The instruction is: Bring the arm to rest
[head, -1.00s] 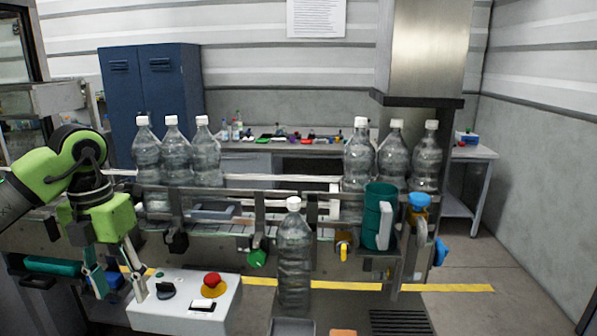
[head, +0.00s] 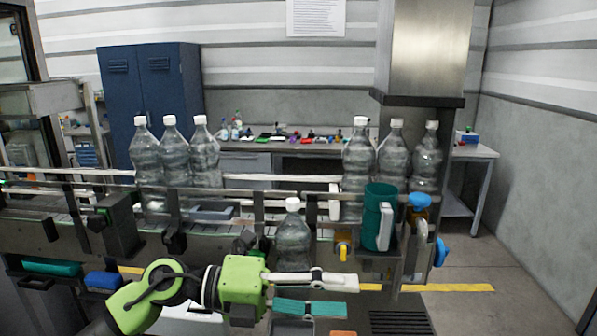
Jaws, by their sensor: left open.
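My left arm, green and black, comes in low from the left. Its gripper (head: 348,296) points right with its fingers spread, one whitish above and one teal below, and nothing between them. It is in front of the lower part of a clear bottle with a white cap (head: 293,240), which stands upright. The bottle's base is hidden behind the gripper; I cannot tell if they touch. My right gripper is not in view.
A conveyor (head: 90,225) with rails runs behind, carrying bottles at left (head: 175,160) and right (head: 390,158). A green cup (head: 375,215) sits right of the single bottle. My arm mostly hides a white control box (head: 190,312). Floor at the right is clear.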

